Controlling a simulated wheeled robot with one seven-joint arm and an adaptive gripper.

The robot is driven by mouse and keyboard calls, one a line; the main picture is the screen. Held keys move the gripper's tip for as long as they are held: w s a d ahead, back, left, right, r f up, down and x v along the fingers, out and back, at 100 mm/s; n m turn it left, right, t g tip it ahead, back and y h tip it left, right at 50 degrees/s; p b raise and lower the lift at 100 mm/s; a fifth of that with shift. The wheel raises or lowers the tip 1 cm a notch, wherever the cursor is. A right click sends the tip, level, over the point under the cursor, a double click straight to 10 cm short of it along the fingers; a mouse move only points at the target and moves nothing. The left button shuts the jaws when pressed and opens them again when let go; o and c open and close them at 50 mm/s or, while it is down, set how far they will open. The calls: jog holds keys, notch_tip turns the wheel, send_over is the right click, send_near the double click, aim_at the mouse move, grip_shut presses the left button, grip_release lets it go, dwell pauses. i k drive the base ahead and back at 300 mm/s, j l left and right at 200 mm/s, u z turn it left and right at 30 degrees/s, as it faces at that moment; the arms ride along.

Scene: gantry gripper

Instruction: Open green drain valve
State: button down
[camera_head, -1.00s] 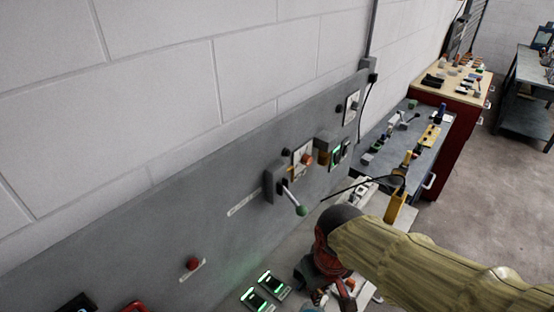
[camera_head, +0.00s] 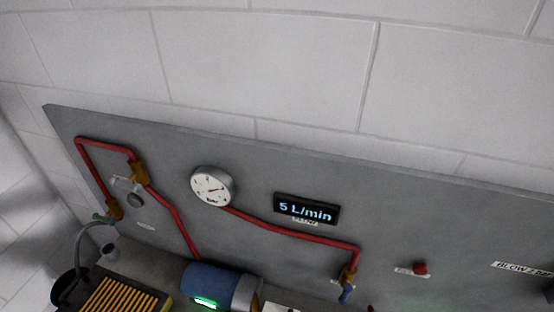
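A grey wall panel (camera_head: 270,170) carries red piping (camera_head: 180,220). My gripper is not in view.
Below are a blue cylinder (camera_head: 210,284), a yellow-slatted grate (camera_head: 122,299) and a grey cup (camera_head: 109,252).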

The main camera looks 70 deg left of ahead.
aim_at(95, 216)
jog(key=u, duration=3.6)
jog(key=i+u, duration=0.1)
jog(key=u, duration=0.75)
jog(key=i+u, duration=0.15)
jog(key=u, duration=0.25)
